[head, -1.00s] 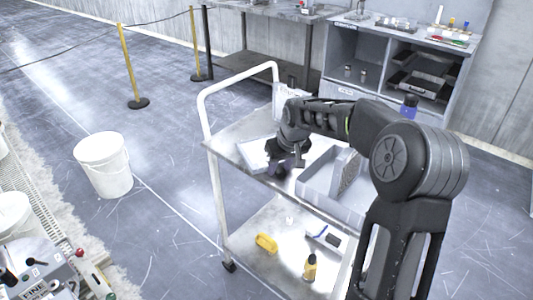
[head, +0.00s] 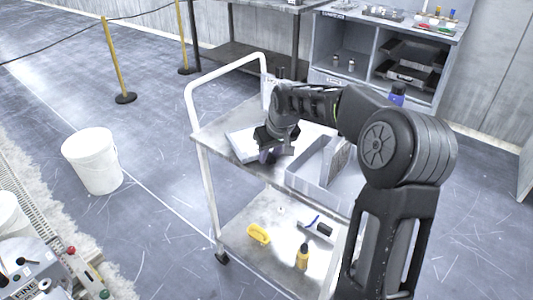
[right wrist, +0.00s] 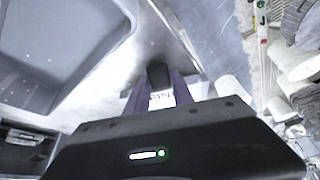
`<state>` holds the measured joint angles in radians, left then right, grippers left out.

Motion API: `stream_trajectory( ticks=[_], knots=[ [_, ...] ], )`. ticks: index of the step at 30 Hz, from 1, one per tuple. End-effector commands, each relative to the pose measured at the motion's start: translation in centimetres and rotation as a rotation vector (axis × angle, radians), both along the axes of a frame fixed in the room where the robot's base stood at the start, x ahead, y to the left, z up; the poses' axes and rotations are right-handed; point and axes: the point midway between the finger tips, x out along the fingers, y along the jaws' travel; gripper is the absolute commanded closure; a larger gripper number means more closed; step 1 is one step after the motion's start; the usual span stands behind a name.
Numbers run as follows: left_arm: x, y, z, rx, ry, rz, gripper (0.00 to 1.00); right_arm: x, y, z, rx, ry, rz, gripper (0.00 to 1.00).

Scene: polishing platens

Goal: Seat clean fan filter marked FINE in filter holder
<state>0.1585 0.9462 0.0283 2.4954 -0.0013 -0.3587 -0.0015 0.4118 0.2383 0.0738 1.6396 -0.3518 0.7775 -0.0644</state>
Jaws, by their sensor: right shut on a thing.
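My right gripper (head: 268,155) is over the upper shelf of the cart, pointing down. In the right wrist view its fingers (right wrist: 160,78) are shut on a dark purple piece (right wrist: 182,88) with a white label (right wrist: 162,99). The label letters look like part of FINE, but they are blurred. Most of the held piece is hidden by the gripper. A label reading FINE (head: 53,284) is on the grey machine (head: 40,270) at the lower left of the head view. I cannot tell which part is the filter holder. My left gripper is not in view.
The cart (head: 208,133) carries a white tray (head: 240,143) and a grey bin (head: 308,172) close beside my gripper. Its lower shelf holds a yellow item (head: 258,234) and a yellow bottle (head: 302,257). A white bucket (head: 92,162) stands on open floor to the left.

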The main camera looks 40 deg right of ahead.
Motion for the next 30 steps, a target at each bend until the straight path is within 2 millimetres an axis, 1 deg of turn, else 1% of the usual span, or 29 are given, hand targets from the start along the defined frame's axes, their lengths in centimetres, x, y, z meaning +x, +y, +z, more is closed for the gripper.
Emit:
stream_trajectory(
  ticks=[9, 12, 15, 19, 30],
  knots=[
    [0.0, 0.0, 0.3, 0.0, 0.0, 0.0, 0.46, 0.1, 0.0, 6.0, -0.001, -0.006, 0.001, 1.0],
    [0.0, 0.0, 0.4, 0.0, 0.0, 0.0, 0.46, 0.1, 0.0, 7.7, 0.0, -0.004, 0.0, 1.0],
    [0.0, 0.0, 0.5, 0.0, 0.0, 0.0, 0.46, 0.1, 0.0, 8.7, 0.0, -0.003, 0.0, 1.0],
    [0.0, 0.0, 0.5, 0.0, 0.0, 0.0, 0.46, 0.0, 0.1, 9.1, 0.001, -0.001, 0.0, 1.0],
    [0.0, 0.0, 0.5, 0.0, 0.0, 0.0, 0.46, 0.0, 0.0, 9.1, 0.001, -0.001, 0.0, 1.0]
  ],
)
